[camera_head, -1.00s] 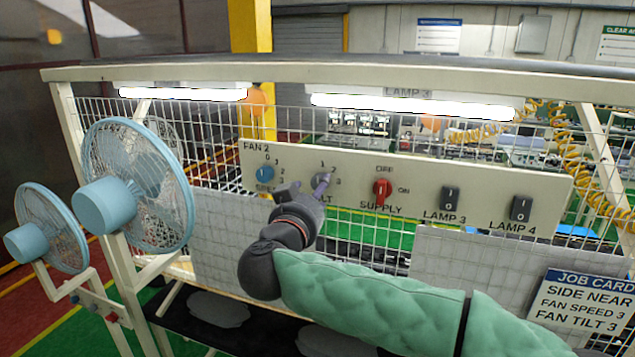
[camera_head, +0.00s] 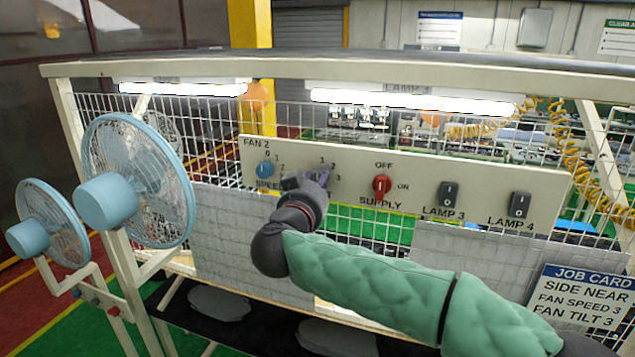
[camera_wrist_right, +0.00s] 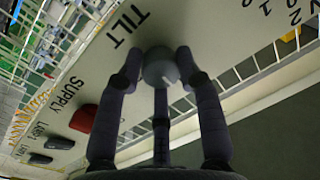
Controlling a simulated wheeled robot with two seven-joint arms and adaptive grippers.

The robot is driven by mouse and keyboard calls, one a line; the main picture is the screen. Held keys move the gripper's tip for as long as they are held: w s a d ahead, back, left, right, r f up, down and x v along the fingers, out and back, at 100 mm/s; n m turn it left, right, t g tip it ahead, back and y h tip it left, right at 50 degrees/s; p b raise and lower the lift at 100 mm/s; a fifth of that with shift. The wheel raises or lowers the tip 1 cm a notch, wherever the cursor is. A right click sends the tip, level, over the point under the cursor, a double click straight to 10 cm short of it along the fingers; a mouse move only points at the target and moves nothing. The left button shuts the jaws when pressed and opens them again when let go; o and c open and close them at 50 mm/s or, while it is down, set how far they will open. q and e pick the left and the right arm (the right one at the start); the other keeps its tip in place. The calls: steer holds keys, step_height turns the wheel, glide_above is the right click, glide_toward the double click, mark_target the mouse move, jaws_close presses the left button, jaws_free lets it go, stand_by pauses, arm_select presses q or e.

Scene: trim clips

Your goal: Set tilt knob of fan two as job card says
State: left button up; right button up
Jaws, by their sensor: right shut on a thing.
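The panel (camera_head: 350,215) carries a FAN 2 label at its upper left. The grey tilt knob (camera_wrist_right: 160,68) sits by the word TILT in the right wrist view; a short pale mark shows on it. My right gripper (camera_head: 313,180) is shut on this knob, its fingers on either side. In the head view the gripper hides most of the knob and its label, so I cannot tell its setting. The job card (camera_head: 583,297) reads SIDE NEAR, FAN SPEED 3, FAN TILT 3. My left gripper is not in view.
A blue speed knob (camera_head: 265,170) is close left of my gripper. A red supply knob (camera_head: 381,187) and black switches for lamp 3 (camera_head: 447,194) and lamp 4 (camera_head: 520,205) are to the right. Two blue fans (camera_head: 138,180) (camera_head: 50,228) stand at the left.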

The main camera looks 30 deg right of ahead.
steer(key=shift+f+m+g+h+b, duration=0.15)
steer(key=shift+m+h+b, duration=0.3)
steer(key=shift+m+b, duration=3.75)
steer(key=shift+r+m+g+h+b, duration=0.15)
steer(key=shift+m+h+b, duration=0.3)
steer(key=shift+m+b, duration=3.7)
steer(key=shift+m+p, duration=1)
steer(key=shift+m, duration=0.25)
steer(key=shift+f, duration=0.1)
steer(key=o, duration=1.1)
steer(key=shift+o, duration=0.2)
